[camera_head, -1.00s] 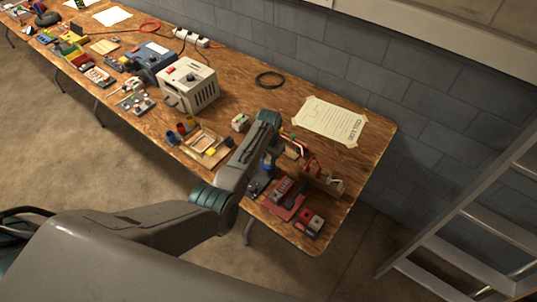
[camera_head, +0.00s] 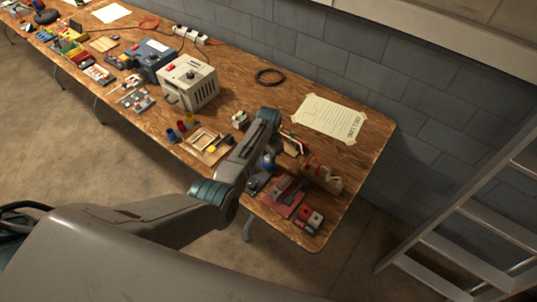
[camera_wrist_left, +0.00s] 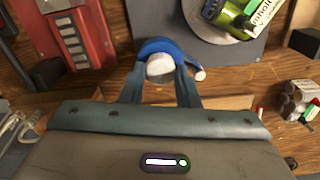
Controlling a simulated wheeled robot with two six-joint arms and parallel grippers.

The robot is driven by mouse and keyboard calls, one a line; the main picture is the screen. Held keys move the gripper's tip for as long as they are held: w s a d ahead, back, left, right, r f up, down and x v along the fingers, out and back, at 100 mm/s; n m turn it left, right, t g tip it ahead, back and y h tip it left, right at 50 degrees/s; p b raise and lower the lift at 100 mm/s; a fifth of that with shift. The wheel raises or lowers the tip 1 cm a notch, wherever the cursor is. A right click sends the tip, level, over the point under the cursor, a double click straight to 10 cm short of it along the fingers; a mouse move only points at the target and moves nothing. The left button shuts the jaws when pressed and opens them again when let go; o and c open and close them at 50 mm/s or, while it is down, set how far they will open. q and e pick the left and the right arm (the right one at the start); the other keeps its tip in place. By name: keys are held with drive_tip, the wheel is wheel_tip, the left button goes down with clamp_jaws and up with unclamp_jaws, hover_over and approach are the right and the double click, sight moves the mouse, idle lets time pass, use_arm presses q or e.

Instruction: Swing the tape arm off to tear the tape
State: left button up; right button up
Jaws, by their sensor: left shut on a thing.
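My left gripper (camera_wrist_left: 157,86) is shut on a blue curved piece with a white rounded end (camera_wrist_left: 162,48), which looks like the tape arm. The fingers stand on either side of it in the left wrist view. In the head view the blue piece (camera_head: 267,160) shows partly beside my left wrist, low over the right end of the bench. A green cell with a printed label (camera_wrist_left: 241,14) lies on a round pale disc just beyond the held piece, apart from the fingers. I cannot see any tape clearly. My right gripper is out of view.
A red device (camera_head: 284,197) stands close by at the bench's front edge; it also shows in the left wrist view (camera_wrist_left: 84,35). A wooden tray (camera_head: 206,145) lies left of my wrist. A taped paper (camera_head: 330,118) lies behind, with bare wood around it.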

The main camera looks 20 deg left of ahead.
sight(268, 157)
use_arm(q)
drive_tip(key=o, duration=1)
drive_tip(key=shift+c, duration=0.2)
wheel_tip(268, 157, up, 11)
drive_tip(key=b, duration=0.2)
drive_tip(key=shift+f, duration=0.15)
